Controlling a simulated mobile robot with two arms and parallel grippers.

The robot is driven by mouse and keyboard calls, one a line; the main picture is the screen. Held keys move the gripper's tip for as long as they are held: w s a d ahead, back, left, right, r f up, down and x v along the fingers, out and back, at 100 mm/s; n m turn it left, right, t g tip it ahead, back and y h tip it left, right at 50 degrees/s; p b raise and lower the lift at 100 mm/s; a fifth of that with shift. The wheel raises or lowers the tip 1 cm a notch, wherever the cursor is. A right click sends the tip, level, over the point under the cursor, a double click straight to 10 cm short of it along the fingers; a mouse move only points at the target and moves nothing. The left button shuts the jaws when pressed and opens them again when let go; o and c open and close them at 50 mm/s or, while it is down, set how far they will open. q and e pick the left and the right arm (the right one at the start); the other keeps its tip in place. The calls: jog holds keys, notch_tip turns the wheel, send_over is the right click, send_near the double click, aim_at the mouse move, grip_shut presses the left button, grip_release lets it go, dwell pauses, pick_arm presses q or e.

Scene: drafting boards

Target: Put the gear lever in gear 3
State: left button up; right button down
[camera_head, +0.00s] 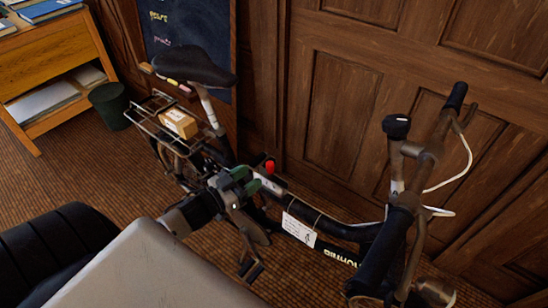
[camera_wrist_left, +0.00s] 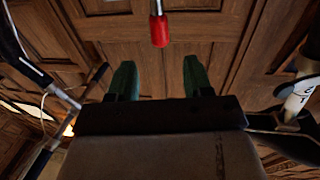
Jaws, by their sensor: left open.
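The gear lever (camera_head: 269,165) shows its red knob by the bicycle's frame tube, just beyond my left gripper in the head view. In the left wrist view the lever (camera_wrist_left: 158,30) has a red grip on a thin metal stem, which runs out of the top edge. My left gripper (camera_head: 246,180) is open, with green fingertips. In the left wrist view the fingers (camera_wrist_left: 160,73) stand apart with nothing between them. The red grip lies ahead of the gap, roughly centred and apart from both fingers. The gear markings are too small to read. My right gripper is not in view.
The folding bicycle has a black saddle (camera_head: 195,66), a rear rack holding a cardboard box (camera_head: 180,123), and handlebars (camera_head: 438,130) at the right. A white tag (camera_head: 299,230) hangs from its tube. A wooden panelled wall (camera_head: 345,105) stands behind. A dark bin (camera_head: 109,105) is at the left.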

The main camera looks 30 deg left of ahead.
aim_at(267, 166)
pick_arm(q)
jog(key=b+x, duration=0.1)
jog(key=x, duration=0.8)
jog(key=shift+w, duration=0.3)
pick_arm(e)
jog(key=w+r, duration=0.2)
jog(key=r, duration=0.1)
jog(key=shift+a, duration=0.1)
pick_arm(q)
grip_shut()
